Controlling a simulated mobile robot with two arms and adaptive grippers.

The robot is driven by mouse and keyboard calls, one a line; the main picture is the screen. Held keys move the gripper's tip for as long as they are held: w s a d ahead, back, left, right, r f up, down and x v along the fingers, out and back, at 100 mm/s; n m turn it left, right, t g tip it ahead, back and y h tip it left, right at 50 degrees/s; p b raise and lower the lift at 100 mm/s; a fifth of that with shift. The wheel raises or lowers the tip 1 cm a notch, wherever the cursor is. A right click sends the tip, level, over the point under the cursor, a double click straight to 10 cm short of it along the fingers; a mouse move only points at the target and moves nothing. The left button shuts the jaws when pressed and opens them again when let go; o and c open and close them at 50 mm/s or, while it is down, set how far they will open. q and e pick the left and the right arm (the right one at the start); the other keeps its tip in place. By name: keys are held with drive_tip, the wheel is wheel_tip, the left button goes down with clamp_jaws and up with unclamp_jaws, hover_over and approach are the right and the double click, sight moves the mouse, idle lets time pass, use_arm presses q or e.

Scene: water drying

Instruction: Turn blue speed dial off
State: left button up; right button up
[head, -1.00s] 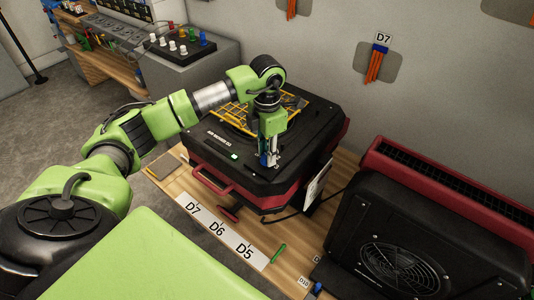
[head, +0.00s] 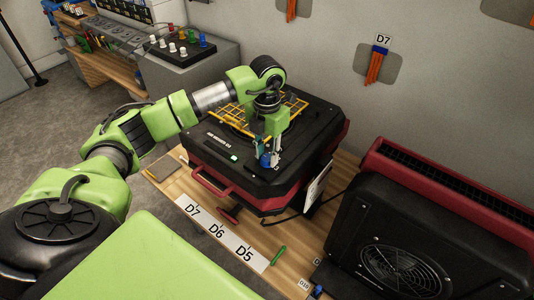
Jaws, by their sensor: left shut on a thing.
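The blue speed dial (head: 265,160) is a small blue knob on top of the black and red air mover (head: 312,150), near its front edge. My left gripper (head: 270,157) points down at the dial and is shut on it. The fingers partly hide the dial, so its pointer position cannot be read. A small green lit switch (head: 234,157) sits to the left of the dial. My right gripper is not in view.
A yellow grille (head: 238,118) covers the top of the air mover behind my gripper. A second black and red machine (head: 410,240) stands at the right. A white strip marked D7, D6, D5 (head: 215,228) and a green stick (head: 278,255) lie in front.

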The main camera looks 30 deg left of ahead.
sight(267, 158)
use_arm(q)
drive_tip(key=shift+r, duration=0.1)
drive_tip(key=o, duration=1.1)
wheel_tip(267, 158, up, 12)
idle(0.4)
